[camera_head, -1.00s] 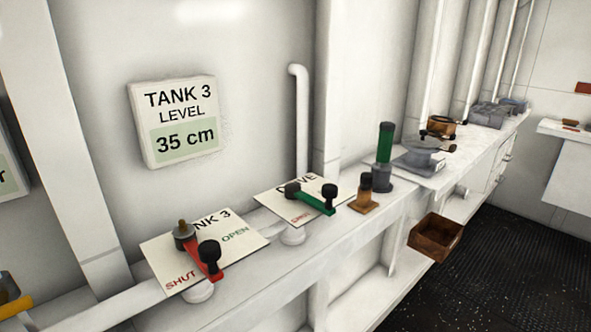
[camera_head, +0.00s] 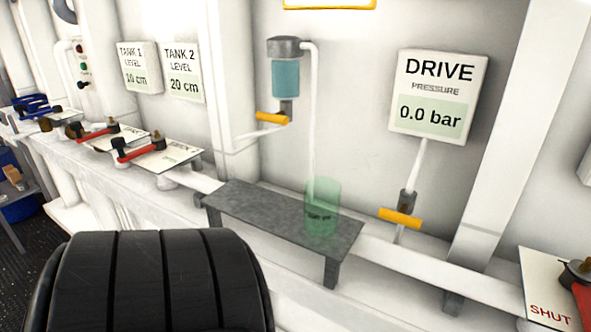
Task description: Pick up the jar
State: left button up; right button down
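A see-through green jar (camera_head: 321,208) stands upright on a dark grey metal shelf (camera_head: 255,212), close to the shelf's right part. A thin white pipe comes down from a blue canister (camera_head: 286,78) on the wall and ends at the jar; whether it goes inside or behind the jar I cannot tell. Neither of my grippers is in view.
A large black ribbed shape (camera_head: 150,285) fills the lower left foreground. An orange-handled valve (camera_head: 400,217) stands right of the jar below the drive pressure sign (camera_head: 437,97). Red levers (camera_head: 140,148) sit on plates at left, and another red lever (camera_head: 582,300) at far right.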

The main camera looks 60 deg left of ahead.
aim_at(321, 207)
jog(key=u, duration=1.65)
